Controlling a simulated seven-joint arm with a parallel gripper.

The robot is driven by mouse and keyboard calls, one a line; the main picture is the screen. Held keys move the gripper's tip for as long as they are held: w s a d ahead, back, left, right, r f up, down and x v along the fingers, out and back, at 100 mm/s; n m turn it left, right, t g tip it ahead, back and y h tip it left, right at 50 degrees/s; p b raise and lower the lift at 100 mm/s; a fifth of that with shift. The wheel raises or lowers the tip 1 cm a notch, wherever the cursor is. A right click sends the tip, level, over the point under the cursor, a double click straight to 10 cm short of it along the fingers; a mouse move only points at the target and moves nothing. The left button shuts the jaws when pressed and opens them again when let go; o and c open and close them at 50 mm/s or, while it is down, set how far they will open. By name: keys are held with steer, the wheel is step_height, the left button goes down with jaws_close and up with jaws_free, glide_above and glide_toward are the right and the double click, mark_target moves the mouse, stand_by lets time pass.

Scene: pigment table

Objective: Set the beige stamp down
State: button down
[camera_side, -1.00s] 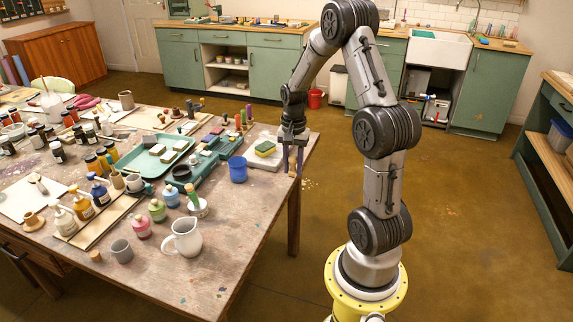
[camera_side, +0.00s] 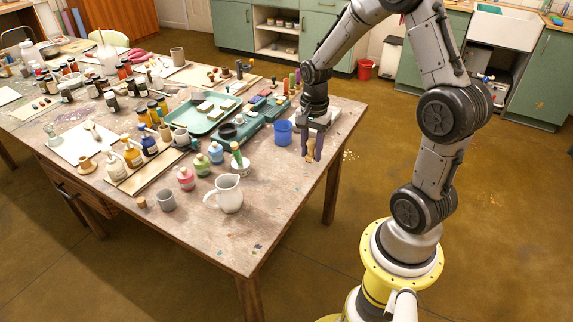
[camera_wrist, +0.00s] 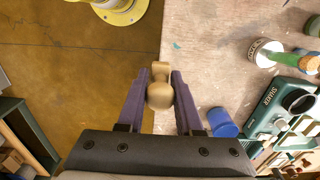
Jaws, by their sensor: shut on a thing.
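My gripper (camera_side: 312,150) is shut on the beige stamp (camera_side: 310,153), near the right edge of the table in the side view. In the wrist view the stamp (camera_wrist: 160,92) sits between the two purple fingers, with its rounded knob toward the camera and a blockier end beyond. It lines up with the table edge there, floor to its left and tabletop to its right. The stamp's underside is hidden, and I cannot tell its height above the table (camera_side: 262,185).
A blue cup (camera_side: 283,132) stands close to the left of my gripper. The tabletop is bare toward the front right.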

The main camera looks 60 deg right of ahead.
steer(key=w+d+f, duration=0.3)
steer(key=w+d, duration=0.1)
steer(key=w, duration=0.2)
glide_above(286, 168)
steer(key=s, duration=0.1)
steer(key=f, duration=0.5)
steer(key=shift+a, duration=0.3)
steer(key=shift+w+d+f, duration=0.25)
steer(key=shift+w+f, duration=0.15)
steer(key=shift+f, duration=1.8)
steer(key=shift+f, duration=0.1)
steer(key=c, duration=0.6)
jaws_free()
